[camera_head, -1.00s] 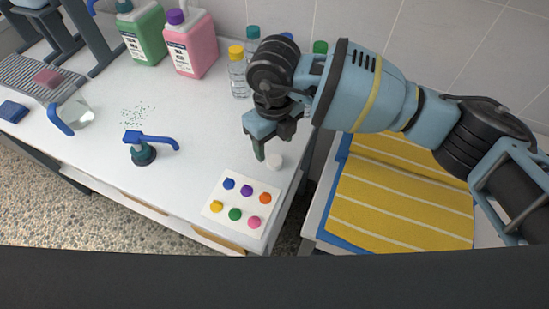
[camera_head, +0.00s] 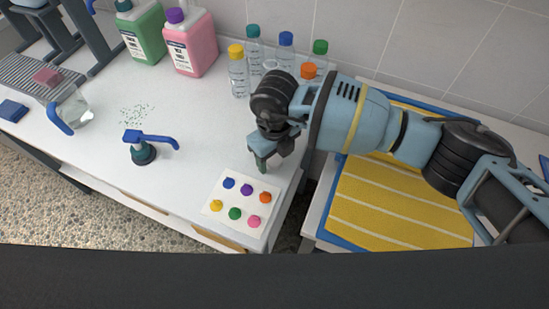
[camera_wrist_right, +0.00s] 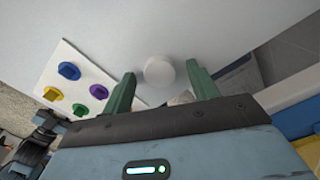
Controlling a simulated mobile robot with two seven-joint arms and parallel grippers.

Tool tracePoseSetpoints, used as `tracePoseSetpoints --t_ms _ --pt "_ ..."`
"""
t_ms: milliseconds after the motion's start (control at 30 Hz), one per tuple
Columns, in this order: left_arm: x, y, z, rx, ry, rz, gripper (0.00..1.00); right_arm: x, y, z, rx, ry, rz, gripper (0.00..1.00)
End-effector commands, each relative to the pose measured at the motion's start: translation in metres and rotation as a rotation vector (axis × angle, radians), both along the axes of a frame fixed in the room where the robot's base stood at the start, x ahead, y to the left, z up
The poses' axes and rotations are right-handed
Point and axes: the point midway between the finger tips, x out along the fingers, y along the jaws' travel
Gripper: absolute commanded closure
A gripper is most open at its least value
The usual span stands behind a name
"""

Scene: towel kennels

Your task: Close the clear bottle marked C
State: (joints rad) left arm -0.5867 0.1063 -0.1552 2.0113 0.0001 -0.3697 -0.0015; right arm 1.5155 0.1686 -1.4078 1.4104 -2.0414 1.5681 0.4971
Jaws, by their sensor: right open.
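A round white cap-like piece (camera_wrist_right: 159,71) lies on the white tabletop, seen in the right wrist view between the fingertips; in the head view my gripper hides it. My right gripper (camera_head: 262,164) is open above the table with its fingers pointing down; its green fingers also show in the right wrist view (camera_wrist_right: 161,77). Clear bottles with yellow (camera_head: 237,70), teal (camera_head: 254,48), blue (camera_head: 286,50), green (camera_head: 319,55) and orange (camera_head: 308,71) caps stand at the back. I cannot read which is marked C. My arm may hide another bottle. My left gripper is out of view.
A white card with several coloured knobs (camera_head: 230,222) lies near the table's front right edge. A yellow striped towel (camera_head: 400,200) lies right, past a gap.

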Motion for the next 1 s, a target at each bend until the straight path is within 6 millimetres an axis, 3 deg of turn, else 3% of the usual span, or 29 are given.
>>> tracePoseSetpoints --t_ms 333,700,1000 --pt "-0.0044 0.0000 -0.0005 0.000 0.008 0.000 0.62 0.0002 0.0002 -0.0009 0.001 -0.001 0.000 0.42" --pt "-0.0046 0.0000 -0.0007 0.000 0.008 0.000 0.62 0.0002 0.0001 -0.0008 0.001 -0.001 0.000 0.88" --pt "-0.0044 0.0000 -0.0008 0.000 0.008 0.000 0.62 0.0004 0.0000 -0.0001 0.001 -0.001 0.000 0.88"
